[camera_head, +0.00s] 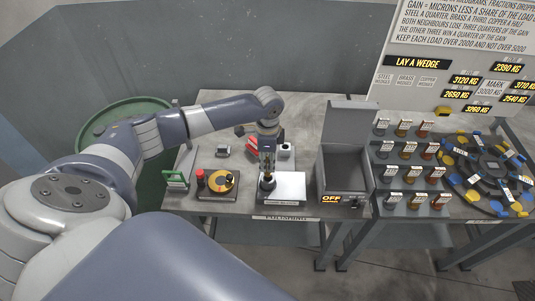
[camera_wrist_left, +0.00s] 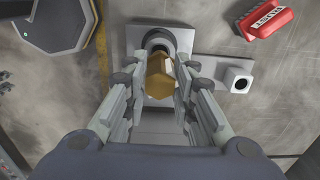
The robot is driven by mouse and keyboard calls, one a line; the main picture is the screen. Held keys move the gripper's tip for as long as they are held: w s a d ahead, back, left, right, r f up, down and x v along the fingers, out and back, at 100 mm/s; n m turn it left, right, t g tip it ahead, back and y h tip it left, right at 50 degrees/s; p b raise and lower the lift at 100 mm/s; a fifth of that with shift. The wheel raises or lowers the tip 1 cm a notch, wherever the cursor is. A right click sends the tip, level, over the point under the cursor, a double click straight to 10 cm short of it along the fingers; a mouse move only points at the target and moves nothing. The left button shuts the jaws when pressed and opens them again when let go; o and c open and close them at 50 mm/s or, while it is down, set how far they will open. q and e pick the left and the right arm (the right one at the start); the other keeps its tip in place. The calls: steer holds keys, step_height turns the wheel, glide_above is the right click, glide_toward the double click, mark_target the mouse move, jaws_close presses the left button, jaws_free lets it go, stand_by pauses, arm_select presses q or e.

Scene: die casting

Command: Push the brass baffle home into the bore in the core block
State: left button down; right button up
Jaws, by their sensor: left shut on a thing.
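The brass baffle (camera_wrist_left: 158,80) is between the fingers of my left gripper in the left wrist view, showing a gold angular head. My left gripper (camera_head: 267,168) points down over the front middle of the bench and is shut on the baffle; its fingers also show in the left wrist view (camera_wrist_left: 160,95). A pale block (camera_head: 290,187), apparently the core block, lies under and right of the fingertips. In the wrist view a dark round collar (camera_wrist_left: 158,42) stands just beyond the baffle. How deep the baffle sits is hidden. My right gripper is not in view.
A red labelled block (camera_wrist_left: 266,18) and a pale holed block (camera_wrist_left: 237,80) lie near the gripper. A box marked OFF (camera_head: 345,185) stands right, with several small labelled pieces beyond. A yellow disc fixture (camera_head: 222,181) and green stand (camera_head: 176,180) are left.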

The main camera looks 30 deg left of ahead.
mark_target(267, 170)
arm_select(q)
steer(key=shift+r+p, duration=0.1)
steer(key=shift+p, duration=0.3)
steer(key=shift+f, duration=0.4)
stand_by(0.4)
steer(key=shift+f+b, duration=1.4)
steer(key=shift+f, duration=0.8)
steer(key=c, duration=1.4)
jaws_free()
steer(key=shift+o, duration=0.8)
step_height(267, 170, up, 12)
steer(key=shift+r, duration=0.1)
